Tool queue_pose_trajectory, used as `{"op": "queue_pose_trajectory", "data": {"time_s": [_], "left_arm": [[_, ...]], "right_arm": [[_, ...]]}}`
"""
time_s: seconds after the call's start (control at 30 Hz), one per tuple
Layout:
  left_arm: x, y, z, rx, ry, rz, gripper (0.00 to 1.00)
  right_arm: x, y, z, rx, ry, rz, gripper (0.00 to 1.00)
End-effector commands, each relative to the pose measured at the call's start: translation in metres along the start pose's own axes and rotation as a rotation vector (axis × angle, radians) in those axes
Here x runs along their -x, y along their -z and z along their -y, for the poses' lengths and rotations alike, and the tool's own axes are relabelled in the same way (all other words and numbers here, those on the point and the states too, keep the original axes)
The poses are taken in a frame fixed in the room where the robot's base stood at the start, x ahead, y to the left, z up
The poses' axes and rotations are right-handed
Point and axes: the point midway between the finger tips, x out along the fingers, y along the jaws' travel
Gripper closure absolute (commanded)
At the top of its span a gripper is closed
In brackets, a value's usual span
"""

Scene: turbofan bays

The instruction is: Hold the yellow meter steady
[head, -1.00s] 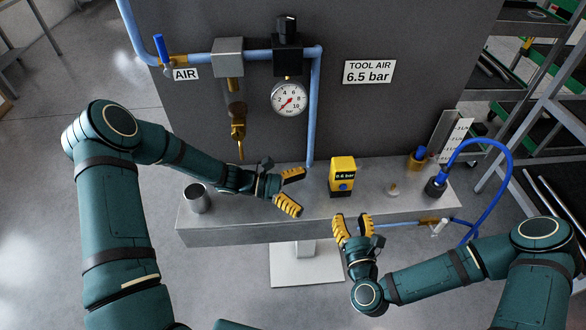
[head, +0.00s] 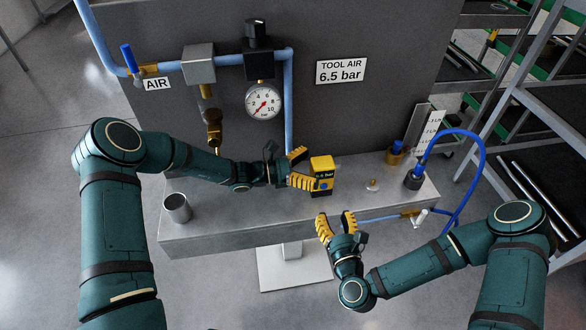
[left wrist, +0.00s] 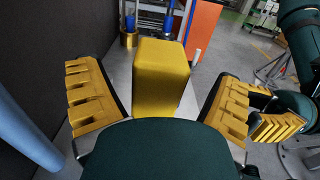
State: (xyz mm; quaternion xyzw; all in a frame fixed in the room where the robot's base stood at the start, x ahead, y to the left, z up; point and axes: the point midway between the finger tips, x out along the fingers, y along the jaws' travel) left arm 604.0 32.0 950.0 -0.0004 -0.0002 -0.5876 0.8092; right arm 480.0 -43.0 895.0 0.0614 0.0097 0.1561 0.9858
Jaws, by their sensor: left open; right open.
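The yellow meter (head: 321,174) stands upright on the grey bench, its dark display and blue button facing the front. In the left wrist view the yellow meter (left wrist: 160,78) is ahead, between the two fingers. My left gripper (head: 304,170) is open at the meter's left side, with one finger behind and one in front; the fingers look apart from the meter's sides in the left wrist view (left wrist: 160,105). My right gripper (head: 336,222) is open and empty in front of the bench's front edge, below the meter. It is near the light-blue hose.
A metal cup (head: 177,208) stands at the bench's (head: 240,217) left end. A small brass fitting (head: 373,185), a brass cup (head: 397,155) and a blue hose (head: 480,150) are to the right. The panel with the gauge (head: 263,101) rises behind.

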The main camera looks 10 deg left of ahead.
Motion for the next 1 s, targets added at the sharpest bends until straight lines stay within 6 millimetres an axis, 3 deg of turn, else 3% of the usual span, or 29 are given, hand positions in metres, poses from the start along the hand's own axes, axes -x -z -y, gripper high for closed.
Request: {"op": "queue_pose_trajectory", "data": {"time_s": [0.23, 0.63, 0.87, 0.97, 1.0], "left_arm": [[-0.028, 0.000, 0.000, 0.000, 0.001, 0.000, 0.08], [-0.033, 0.000, 0.000, -0.001, 0.000, -0.001, 0.08], [-0.033, 0.000, 0.000, 0.000, 0.000, -0.001, 0.87], [-0.033, 0.000, 0.000, 0.000, 0.000, -0.001, 0.87], [-0.033, 0.000, 0.000, 0.000, 0.000, -0.001, 0.87]], "right_arm": [[0.000, 0.000, 0.000, 0.000, 0.000, 0.000, 0.54], [0.000, 0.000, 0.000, 0.000, 0.000, 0.000, 0.54], [0.000, 0.000, 0.000, 0.000, 0.000, 0.000, 0.54], [0.000, 0.000, 0.000, 0.000, 0.000, 0.000, 0.55], [0.000, 0.000, 0.000, 0.000, 0.000, 0.000, 0.69]]}}
